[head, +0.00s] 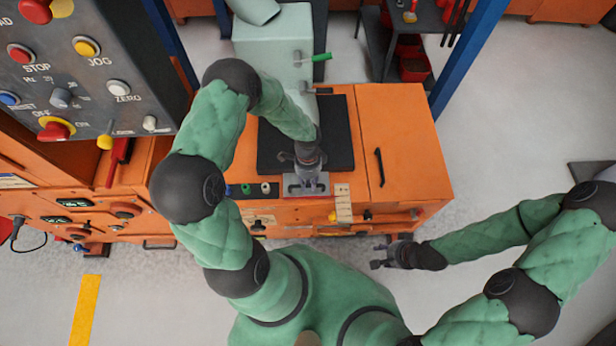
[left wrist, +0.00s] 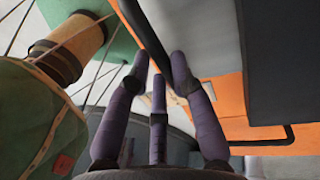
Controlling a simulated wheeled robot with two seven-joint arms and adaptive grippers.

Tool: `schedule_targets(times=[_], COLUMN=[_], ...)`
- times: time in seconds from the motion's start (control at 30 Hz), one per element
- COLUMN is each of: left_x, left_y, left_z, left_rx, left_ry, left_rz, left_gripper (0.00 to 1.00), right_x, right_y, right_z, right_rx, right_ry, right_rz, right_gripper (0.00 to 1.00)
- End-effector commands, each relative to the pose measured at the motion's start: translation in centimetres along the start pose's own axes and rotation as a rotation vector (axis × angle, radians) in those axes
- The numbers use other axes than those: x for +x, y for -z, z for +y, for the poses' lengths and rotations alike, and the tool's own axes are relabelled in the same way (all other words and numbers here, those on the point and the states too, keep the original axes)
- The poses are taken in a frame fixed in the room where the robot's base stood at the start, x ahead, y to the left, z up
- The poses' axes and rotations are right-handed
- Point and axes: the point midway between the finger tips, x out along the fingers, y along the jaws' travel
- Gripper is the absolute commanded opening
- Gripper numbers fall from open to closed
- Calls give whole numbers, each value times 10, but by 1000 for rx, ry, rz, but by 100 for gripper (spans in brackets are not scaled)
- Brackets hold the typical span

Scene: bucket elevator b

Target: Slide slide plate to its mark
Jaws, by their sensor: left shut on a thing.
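The slide plate appears to be the small grey metal plate (head: 293,189) at the front edge of the orange machine's top. My left gripper (head: 308,182) is over it, pointing down, shut on a part of it that the gripper and wrist hide. In the left wrist view the purple-grey fingers of the left gripper (left wrist: 158,72) show, but the held part is not clear. A pale marked strip (head: 343,203) is just right of the plate; I cannot tell whether it carries the mark. My right gripper (head: 380,256) is open and empty, in front of the machine.
A black mat (head: 340,135) lies behind the plate. The orange cabinet top (head: 405,140) has a black handle. A pale green housing (head: 275,50) rises behind, with a green-tipped lever (head: 320,57). A grey control panel (head: 85,75) stands at left.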

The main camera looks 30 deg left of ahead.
Motion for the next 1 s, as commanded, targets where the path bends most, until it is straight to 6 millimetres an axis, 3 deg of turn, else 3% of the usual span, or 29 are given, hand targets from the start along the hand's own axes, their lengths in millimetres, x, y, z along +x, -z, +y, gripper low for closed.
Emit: schedule_targets(times=[0.1,0.13,0.2,0.67,1.0], left_x=[0,0,0,-9,-71], left_y=[0,0,0,0,0], left_z=[-1,-1,-2,-2,-2], left_rx=[0,0,0,0,1], left_ry=[2,2,2,4,7], left_rz=[-1,-1,-1,-1,1], left_gripper=[0,29,47,47,47], right_x=[0,0,1,1,0], right_y=[0,0,0,0,0], right_z=[0,0,0,0,0], right_rx=[0,0,0,0,0], right_ry=[0,0,0,0,0], right_rz=[0,0,0,0,0], right_gripper=[40,40,40,40,40])
